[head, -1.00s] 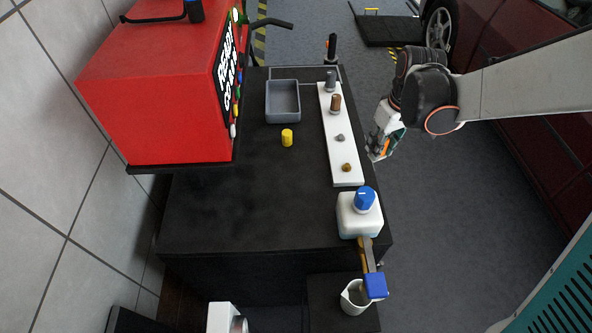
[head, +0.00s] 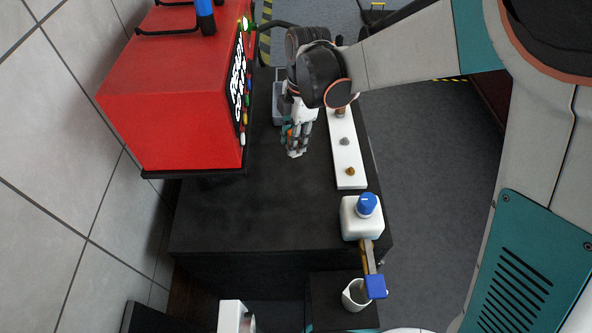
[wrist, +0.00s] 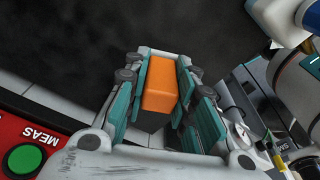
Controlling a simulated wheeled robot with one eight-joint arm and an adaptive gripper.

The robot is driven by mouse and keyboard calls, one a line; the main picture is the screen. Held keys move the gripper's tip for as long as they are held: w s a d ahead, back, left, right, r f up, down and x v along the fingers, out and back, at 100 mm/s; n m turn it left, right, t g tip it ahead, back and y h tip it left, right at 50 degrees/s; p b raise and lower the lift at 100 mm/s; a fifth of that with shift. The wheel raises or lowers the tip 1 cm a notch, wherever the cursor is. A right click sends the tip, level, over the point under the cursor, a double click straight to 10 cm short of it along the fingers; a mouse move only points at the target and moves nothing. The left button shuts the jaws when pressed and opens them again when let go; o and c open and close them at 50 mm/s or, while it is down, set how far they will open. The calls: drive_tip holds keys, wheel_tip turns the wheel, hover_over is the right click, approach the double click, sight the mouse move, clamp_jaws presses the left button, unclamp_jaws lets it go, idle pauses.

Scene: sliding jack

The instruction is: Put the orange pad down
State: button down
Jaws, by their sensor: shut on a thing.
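The orange pad (wrist: 160,84) is an orange block with a dark underside, held between the teal-lined fingers of my gripper (head: 296,150) in the wrist view. My gripper is shut on it. In the head view my gripper is over the black table top (head: 250,205), left of the white strip, and only a sliver of orange shows there. I cannot tell how high the pad is above the table.
The red box (head: 175,105) stands at the left. A white strip (head: 346,160) with several small posts and knobs lies right of my gripper. A grey tray (head: 279,110) is partly hidden. The front table area is clear.

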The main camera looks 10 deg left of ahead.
wheel_tip(320, 180, down, 15)
drive_tip(key=b, duration=0.4)
drive_tip(key=shift+f+b, duration=0.2)
drive_tip(key=shift+b, duration=0.1)
drive_tip(key=c, duration=1.3)
unclamp_jaws()
drive_tip(key=shift+c, duration=0.2)
drive_tip(key=shift+r, duration=0.15)
wheel_tip(320, 180, up, 12)
drive_tip(key=d+p, duration=0.1)
drive_tip(key=p, duration=0.3)
drive_tip(key=shift+w, duration=0.45)
drive_tip(key=shift+d, duration=0.1)
